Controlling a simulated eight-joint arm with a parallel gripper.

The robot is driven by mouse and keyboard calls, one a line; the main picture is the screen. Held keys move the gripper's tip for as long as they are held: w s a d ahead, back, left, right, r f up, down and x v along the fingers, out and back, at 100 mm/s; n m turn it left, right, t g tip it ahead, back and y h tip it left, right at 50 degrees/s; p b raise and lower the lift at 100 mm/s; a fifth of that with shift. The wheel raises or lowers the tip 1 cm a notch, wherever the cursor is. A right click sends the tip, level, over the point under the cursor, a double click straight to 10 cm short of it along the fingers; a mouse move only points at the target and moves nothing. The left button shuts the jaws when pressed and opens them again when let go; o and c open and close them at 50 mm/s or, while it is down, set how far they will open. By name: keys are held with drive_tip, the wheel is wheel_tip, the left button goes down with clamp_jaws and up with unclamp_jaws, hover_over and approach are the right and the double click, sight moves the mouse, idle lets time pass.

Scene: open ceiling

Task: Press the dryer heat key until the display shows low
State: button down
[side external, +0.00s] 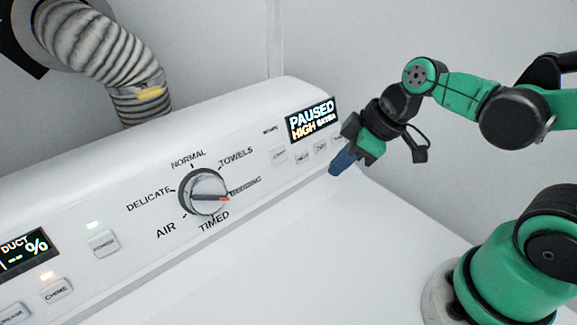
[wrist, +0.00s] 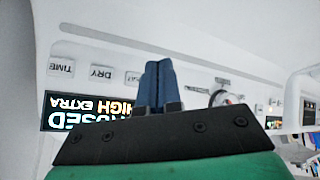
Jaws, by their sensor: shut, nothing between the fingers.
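The dryer display (side external: 312,119) reads PAUSED, HIGH and EXTRA in the side view. In the wrist view the display (wrist: 75,108) is upside down and partly covered by my gripper. The heat key (side external: 302,159) is a small pale key below the display, left of the dry key (side external: 320,147). In the wrist view the heat key (wrist: 132,77) is just left of my fingers, its label hard to read. My gripper (side external: 340,165) is shut and empty, with blue fingertips pointing down in front of the right end of the panel. Its fingers (wrist: 159,66) look apart from the keys.
The time key (wrist: 62,69) is at the row's end. A further key (side external: 279,155) sits left of the heat key. The cycle dial (side external: 204,192) points near bedding. Power (side external: 104,243) and chime (side external: 56,291) keys are farther left. The white dryer top (side external: 290,270) is clear.

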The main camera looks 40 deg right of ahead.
sight(302, 156)
drive_tip(key=shift+s+r, duration=0.35)
drive_tip(key=shift+s, duration=0.55)
drive_tip(key=shift+s+r, duration=0.3)
drive_tip(key=shift+s, duration=0.6)
drive_tip(key=shift+w, duration=0.2)
drive_tip(key=w+f, duration=0.3)
drive_tip(key=w, duration=0.5)
idle(1.4)
drive_tip(key=shift+w+f, duration=0.15)
drive_tip(key=shift+w, duration=0.25)
drive_tip(key=shift+w+f, duration=0.15)
drive_tip(key=shift+w, duration=0.2)
idle(0.5)
drive_tip(key=shift+s, duration=0.15)
drive_tip(key=shift+s+r, duration=0.3)
drive_tip(key=shift+s, duration=0.35)
